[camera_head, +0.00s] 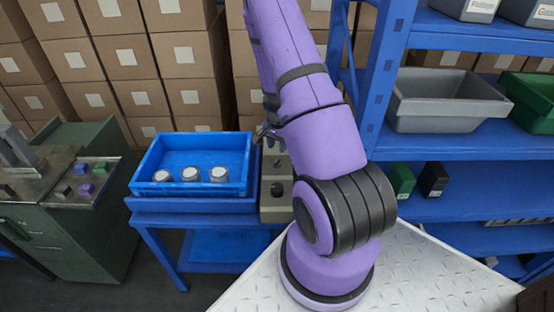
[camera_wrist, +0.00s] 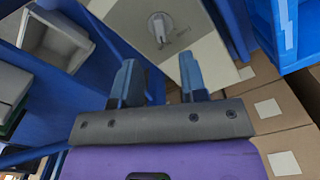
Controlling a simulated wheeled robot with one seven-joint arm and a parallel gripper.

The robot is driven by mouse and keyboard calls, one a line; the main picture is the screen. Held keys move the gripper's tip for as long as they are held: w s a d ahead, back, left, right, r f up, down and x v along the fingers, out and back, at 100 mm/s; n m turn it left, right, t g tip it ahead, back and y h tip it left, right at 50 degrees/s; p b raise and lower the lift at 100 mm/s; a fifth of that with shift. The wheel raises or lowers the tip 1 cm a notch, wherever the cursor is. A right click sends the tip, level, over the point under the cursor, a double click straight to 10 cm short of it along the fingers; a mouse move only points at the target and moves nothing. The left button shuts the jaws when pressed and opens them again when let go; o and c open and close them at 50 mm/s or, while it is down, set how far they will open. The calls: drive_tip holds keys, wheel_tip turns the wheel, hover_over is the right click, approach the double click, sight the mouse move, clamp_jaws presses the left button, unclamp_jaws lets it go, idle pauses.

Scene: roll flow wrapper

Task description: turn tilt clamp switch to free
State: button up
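A beige switch box (camera_head: 274,212) stands beside the blue table, partly behind my arm. It carries a dark knob (camera_head: 277,188) on its near part. In the wrist view the box's pale panel (camera_wrist: 205,58) shows a light grey rotary switch (camera_wrist: 158,28) with small lettering beside it, too small to read for certain. My gripper (camera_wrist: 158,78) is open and empty, its two blue fingers apart. The switch lies beyond the fingertips, not between them. In the head view my gripper is mostly hidden by my arm, near the far end of the box.
A blue crate (camera_head: 170,188) with three round light-topped items sits on the blue table (camera_head: 150,218) left of the box. A blue shelf (camera_head: 440,210) with a grey bin (camera_head: 445,115) stands at right. Stacked cartons (camera_head: 125,60) fill the back. A green machine (camera_head: 95,225) is at left.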

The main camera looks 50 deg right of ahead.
sight(277, 160)
wheel_tip(277, 160, down, 7)
idle(0.3)
clamp_jaws()
